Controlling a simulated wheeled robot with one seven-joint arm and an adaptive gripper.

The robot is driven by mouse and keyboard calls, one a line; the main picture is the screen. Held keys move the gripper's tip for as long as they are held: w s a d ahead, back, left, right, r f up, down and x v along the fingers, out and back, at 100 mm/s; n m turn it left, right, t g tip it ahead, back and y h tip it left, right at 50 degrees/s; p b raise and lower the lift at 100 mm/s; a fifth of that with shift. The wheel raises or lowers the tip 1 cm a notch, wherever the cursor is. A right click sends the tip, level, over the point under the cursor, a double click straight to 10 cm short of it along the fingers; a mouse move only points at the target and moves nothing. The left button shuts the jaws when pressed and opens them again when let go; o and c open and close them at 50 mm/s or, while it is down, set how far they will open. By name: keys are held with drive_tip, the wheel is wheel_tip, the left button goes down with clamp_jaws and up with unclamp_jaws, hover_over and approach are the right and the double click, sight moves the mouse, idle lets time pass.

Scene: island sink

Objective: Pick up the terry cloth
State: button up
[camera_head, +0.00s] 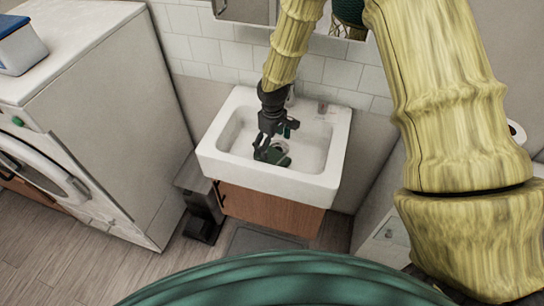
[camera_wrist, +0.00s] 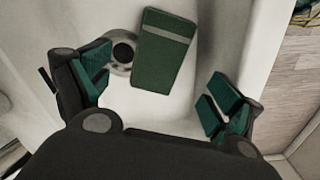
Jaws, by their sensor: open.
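The terry cloth (camera_wrist: 163,62) is a dark green folded rectangle with a pale stripe near one end. It lies in the white sink basin, beside the round drain (camera_wrist: 122,53). In the head view a small part of the cloth (camera_head: 283,162) shows below my gripper. My gripper (camera_head: 276,141) reaches down into the sink (camera_head: 318,182) with its jaws open. In the wrist view the two green-padded fingers (camera_wrist: 160,92) stand wide apart. The cloth lies beyond and between them, with nothing held. I cannot tell the exact height of the fingertips above it.
The basin walls and rim surround my gripper closely. A white washing machine (camera_head: 100,130) stands left of the sink, with a blue and white box (camera_head: 18,48) on top. A dark pedal bin (camera_head: 203,212) stands between them. A tiled wall is behind.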

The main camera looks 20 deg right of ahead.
sight(273, 156)
drive_tip(key=shift+w+f, duration=0.15)
drive_tip(key=shift+f, duration=0.35)
drive_tip(key=shift+w+f, duration=0.15)
drive_tip(key=shift+f, duration=0.35)
drive_tip(key=shift+s+d, duration=0.1)
drive_tip(key=shift+s, duration=0.2)
drive_tip(key=shift+f+p, duration=0.2)
drive_tip(key=shift+p, duration=0.1)
drive_tip(key=shift+f+p, duration=1.1)
drive_tip(key=shift+f, duration=1.4)
drive_tip(key=c, duration=1.2)
